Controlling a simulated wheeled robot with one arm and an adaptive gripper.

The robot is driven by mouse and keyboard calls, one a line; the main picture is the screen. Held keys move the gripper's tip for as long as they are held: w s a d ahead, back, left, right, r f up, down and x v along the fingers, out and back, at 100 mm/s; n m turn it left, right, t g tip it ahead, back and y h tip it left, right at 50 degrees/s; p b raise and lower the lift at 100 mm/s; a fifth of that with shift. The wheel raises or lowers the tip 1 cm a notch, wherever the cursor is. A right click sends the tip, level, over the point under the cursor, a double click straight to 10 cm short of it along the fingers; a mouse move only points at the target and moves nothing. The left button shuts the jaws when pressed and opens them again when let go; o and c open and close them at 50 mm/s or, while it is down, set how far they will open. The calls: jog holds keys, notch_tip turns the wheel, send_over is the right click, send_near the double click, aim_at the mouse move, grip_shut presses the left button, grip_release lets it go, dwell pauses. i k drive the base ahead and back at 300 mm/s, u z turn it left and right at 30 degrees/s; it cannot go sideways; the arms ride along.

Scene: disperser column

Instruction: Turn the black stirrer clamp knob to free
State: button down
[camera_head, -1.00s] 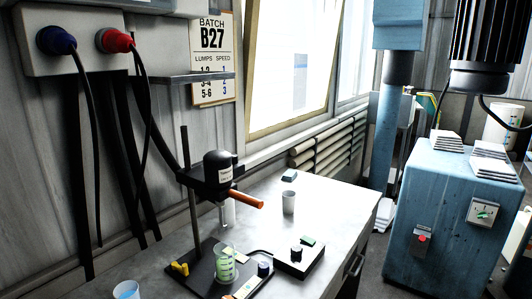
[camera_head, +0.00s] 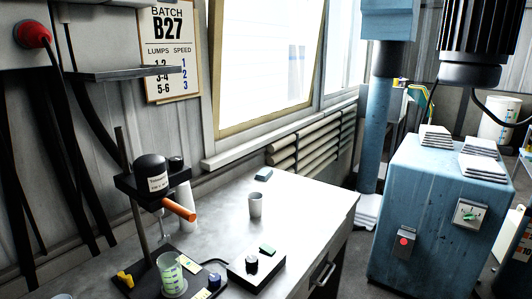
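The stirrer (camera_head: 152,178) is a black motor head with a white label, held on a dark upright rod (camera_head: 128,190) at the left of the bench. A small black knob (camera_head: 176,161) sits on the clamp bracket just right of the motor head; it looks like the clamp knob, but its setting is too small to read. An orange handle (camera_head: 179,209) sticks out toward the lower right below it. A beaker with green marks (camera_head: 171,274) stands on the black base under the stirrer. My gripper is out of view.
A black control box (camera_head: 256,271) with a knob and a green piece lies on the grey bench (camera_head: 310,200). A grey cup (camera_head: 255,204) stands behind it. A shelf (camera_head: 125,73) juts from the wall above the stirrer. A blue machine (camera_head: 425,220) stands right of the bench.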

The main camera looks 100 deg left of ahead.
aim_at(175, 162)
jog(key=z, duration=0.15)
jog(key=i, duration=0.5)
jog(key=u, duration=2.45)
jog(key=i, duration=0.8)
jog(key=u, duration=2)
